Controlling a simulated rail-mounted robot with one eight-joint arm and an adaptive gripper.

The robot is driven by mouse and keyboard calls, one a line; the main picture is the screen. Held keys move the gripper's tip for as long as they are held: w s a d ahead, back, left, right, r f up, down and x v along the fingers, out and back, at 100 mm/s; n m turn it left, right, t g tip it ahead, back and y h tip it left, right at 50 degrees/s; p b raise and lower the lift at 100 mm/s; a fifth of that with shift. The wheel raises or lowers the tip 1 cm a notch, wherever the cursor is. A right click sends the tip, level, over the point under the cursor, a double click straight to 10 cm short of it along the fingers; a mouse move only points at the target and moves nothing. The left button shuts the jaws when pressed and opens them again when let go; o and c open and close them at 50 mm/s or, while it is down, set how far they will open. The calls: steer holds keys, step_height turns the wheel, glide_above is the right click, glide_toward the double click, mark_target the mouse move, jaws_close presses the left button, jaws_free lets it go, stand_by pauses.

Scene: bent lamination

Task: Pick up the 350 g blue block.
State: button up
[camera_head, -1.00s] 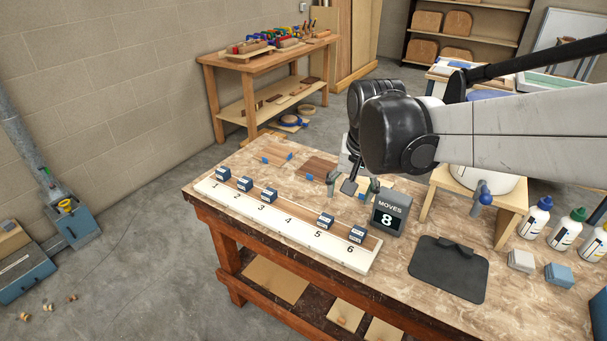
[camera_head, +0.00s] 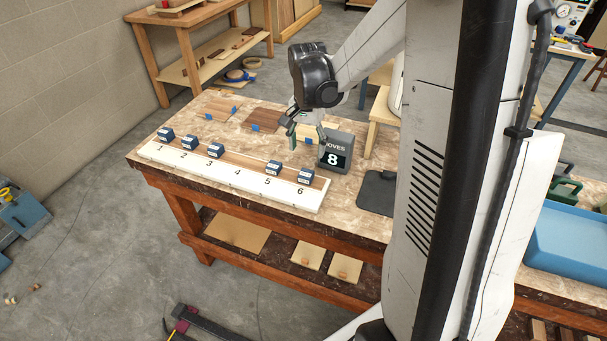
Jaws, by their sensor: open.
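Several small dark blue blocks with white labels stand on a white numbered rack: one block (camera_head: 166,134) at 1, one (camera_head: 190,142) at 2, one (camera_head: 215,150) at 3, one (camera_head: 274,167) at 5 and one (camera_head: 305,177) at 6. The rack (camera_head: 237,184) has nothing at 4. The label writing is too small to read, so I cannot tell which block is 350 g. My gripper (camera_head: 306,134) is open and empty, pointing down over the bench behind positions 5 and 6, apart from the blocks.
A grey counter box (camera_head: 336,150) reading "MOVES 8" stands just right of my gripper. Wooden sheets (camera_head: 264,120) with blue tags lie behind the rack. A dark mat (camera_head: 377,192) lies to the right, partly hidden by my own body. The bench front left is clear.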

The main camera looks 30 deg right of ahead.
mark_target(306, 173)
step_height(306, 173, down, 10)
steer(key=shift+s+a+f, duration=0.1)
steer(key=shift+a+f, duration=0.05)
steer(key=shift+f, duration=0.05)
stand_by(0.4)
jaws_close()
